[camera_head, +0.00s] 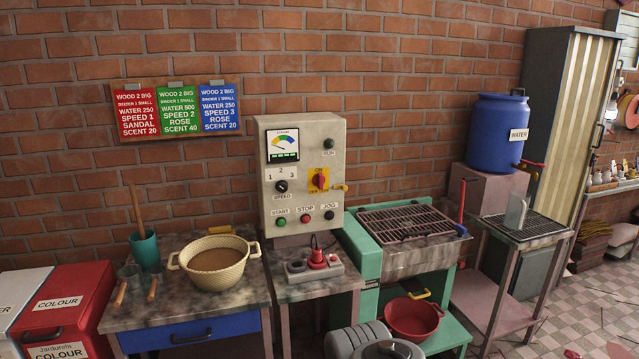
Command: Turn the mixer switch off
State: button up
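The grey control panel (301,166) is on the brick wall, above the small table in the middle. Its likely mixer switch is a red rotary knob on a yellow plate (319,181), at the panel's right side. The knob looks roughly upright, but its small labels are too blurred to read which position it is in. A black speed knob (281,186) marked 1, 2, 3 is to its left. Start (281,221), stop (305,218) and jog (329,214) buttons sit below. A dial gauge (283,145) and a run lamp (328,143) are at the top.
A power strip with a red plug (317,258) lies below the panel. A bowl of brown mix (213,262) stands on the left table. The green mixer with a grate (405,222) is at right, with a red basin (413,318) below. Tiled floor shows at far right.

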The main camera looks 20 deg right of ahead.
aim_at(318, 178)
jog(key=u, duration=0.4)
jog(key=i, duration=0.95)
jog(key=u, duration=0.15)
